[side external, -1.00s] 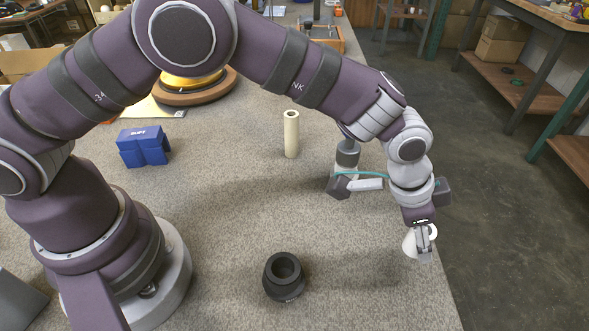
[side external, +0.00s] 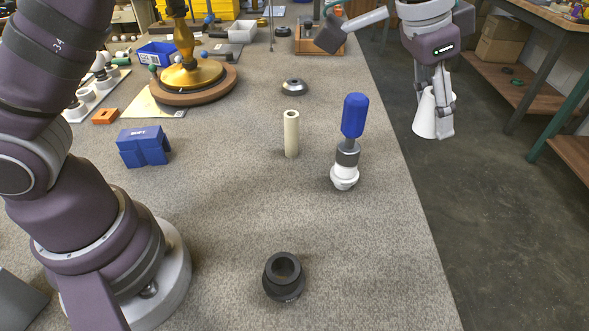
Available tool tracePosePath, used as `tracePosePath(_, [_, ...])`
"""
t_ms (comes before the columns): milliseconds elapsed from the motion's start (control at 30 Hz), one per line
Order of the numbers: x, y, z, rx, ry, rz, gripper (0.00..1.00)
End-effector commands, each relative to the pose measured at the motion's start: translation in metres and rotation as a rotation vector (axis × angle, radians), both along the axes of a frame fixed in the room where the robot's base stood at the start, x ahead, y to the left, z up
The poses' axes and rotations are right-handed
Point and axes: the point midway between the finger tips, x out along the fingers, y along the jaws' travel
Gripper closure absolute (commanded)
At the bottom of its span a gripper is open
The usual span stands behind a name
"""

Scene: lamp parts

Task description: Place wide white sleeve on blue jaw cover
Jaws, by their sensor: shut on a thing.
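The wide white sleeve (side external: 425,118) is a white tapered piece at the upper right. My gripper (side external: 439,100) is shut on it and holds it up in the air, seen against the floor beyond the table's right edge. The blue jaw cover (side external: 143,147) is a blue stepped block with white lettering, lying on the left of the table. My gripper and the sleeve are far to its right and apart from it. Part of my wrist is cut off by the top of the picture.
A cream tube (side external: 291,135) stands upright mid-table. A blue-topped tool (side external: 354,115) with a white base stands right of it. A black ring-shaped part (side external: 284,276) sits at the front. A brass lamp base on a wooden disc (side external: 195,85) stands behind the blue block.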

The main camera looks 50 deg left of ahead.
Motion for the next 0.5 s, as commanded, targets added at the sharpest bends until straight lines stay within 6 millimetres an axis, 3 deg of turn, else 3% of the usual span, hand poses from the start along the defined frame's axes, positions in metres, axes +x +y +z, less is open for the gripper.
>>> tracePosePath(167, [0.020, 0.064, 0.003, 0.000, 0.000, 0.164, 0.96])
tracePosePath(267, [0.027, 0.113, 0.006, 0.000, -0.001, 0.288, 0.96])
tracePosePath(367, [0.025, 0.175, 0.008, 0.000, -0.001, 0.451, 0.96])
tracePosePath(500, [0.000, 0.270, 0.009, 0.000, -0.002, 0.718, 0.96])
